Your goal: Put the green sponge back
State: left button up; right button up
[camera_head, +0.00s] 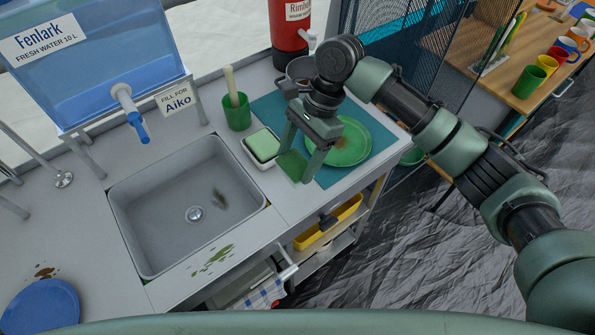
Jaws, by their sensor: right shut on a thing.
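My right gripper (297,166) reaches in from the right and points down over the counter at the near left corner of the teal mat (265,107). It is shut on a dark green square piece, the green sponge (292,165), which shows between its fingers. I cannot tell whether the sponge touches the counter. Just left of it is a small white dish (272,164) with a paler green block (263,145) in it, which could be soap or another sponge. My left gripper is not in view.
A green plate (350,148) with a brown stain is on the mat behind the gripper. A green cup (237,117) with a brush stands behind the dish. The sink (165,225) is left, with a green smear (212,258) on its front edge. A blue plate (42,305) lies at lower left.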

aim_at(297, 174)
notch_tip(297, 174, down, 6)
jog(key=shift+r, duration=0.1)
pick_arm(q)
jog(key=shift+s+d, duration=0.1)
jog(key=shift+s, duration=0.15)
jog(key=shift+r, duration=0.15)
pick_arm(e)
jog(key=o, duration=1.2)
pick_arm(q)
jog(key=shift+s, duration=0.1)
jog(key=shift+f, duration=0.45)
pick_arm(e)
jog(key=v, duration=1.2)
jog(key=shift+s+a, duration=0.1)
jog(key=shift+s, duration=0.05)
